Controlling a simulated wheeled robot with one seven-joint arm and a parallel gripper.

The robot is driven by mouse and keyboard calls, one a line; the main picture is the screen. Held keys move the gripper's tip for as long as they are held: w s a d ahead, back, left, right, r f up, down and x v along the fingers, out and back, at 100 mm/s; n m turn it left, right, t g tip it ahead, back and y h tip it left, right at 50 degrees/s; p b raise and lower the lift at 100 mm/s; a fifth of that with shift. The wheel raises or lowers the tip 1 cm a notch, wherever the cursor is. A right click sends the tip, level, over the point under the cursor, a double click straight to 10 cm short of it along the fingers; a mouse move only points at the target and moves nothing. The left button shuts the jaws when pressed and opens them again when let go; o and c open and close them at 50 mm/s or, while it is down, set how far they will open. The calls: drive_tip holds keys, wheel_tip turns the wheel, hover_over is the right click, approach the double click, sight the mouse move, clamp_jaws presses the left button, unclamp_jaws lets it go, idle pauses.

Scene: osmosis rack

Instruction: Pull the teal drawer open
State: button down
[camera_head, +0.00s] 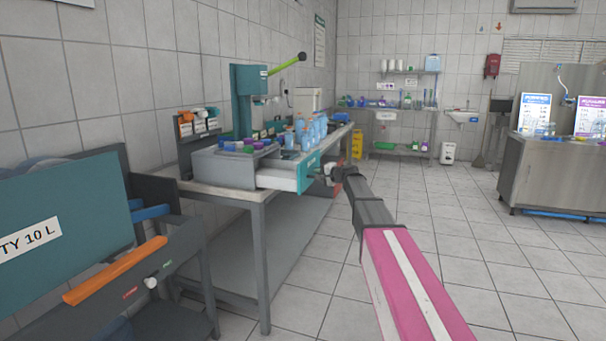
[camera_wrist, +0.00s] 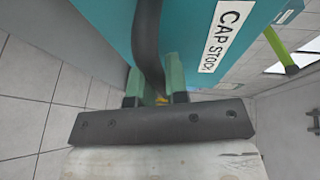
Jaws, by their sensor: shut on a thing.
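A dark curved handle (camera_wrist: 147,38) runs down across the front. My gripper (camera_wrist: 156,88) has its green fingers on either side of the handle and is shut on it. In the head view my gripper (camera_head: 328,173) is at the drawer front, small, with the handle mostly hidden.
A teal press with a green lever (camera_head: 287,64) rises behind. A teal bin with an orange bar (camera_head: 115,270) is at near left. The tiled floor (camera_head: 440,215) to the right is clear.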

drive_tip(key=shift+s+d, duration=0.35)
drive_tip(key=shift+d, duration=0.5)
drive_tip(key=shift+s+d, duration=0.3)
drive_tip(key=shift+d, duration=0.5)
drive_tip(key=c, duration=1.4)
unclamp_jaws()
drive_tip(key=v, duration=1)
drive_tip(key=shift+s+d, duration=0.25)
drive_tip(key=shift+d, duration=0.05)
drive_tip(key=shift+r, duration=0.1)
drive_tip(key=s+a+f+n+g+h, duration=0.35)
drive_tip(key=s+f, duration=0.65)
drive_tip(key=f, duration=0.5)
drive_tip(key=s+d+f+n+g+h, duration=0.1)
drive_tip(key=s+f+n+g+h, duration=0.1)
drive_tip(key=s+f, duration=0.8)
drive_tip(key=s+d+f+n+g+h, duration=0.2)
drive_tip(key=s+f+g+h, duration=0.3)
drive_tip(key=s+f, duration=0.5)
drive_tip(key=s+h, duration=0.1)
drive_tip(key=s, duration=0.7)
drive_tip(key=shift+d, duration=0.35)
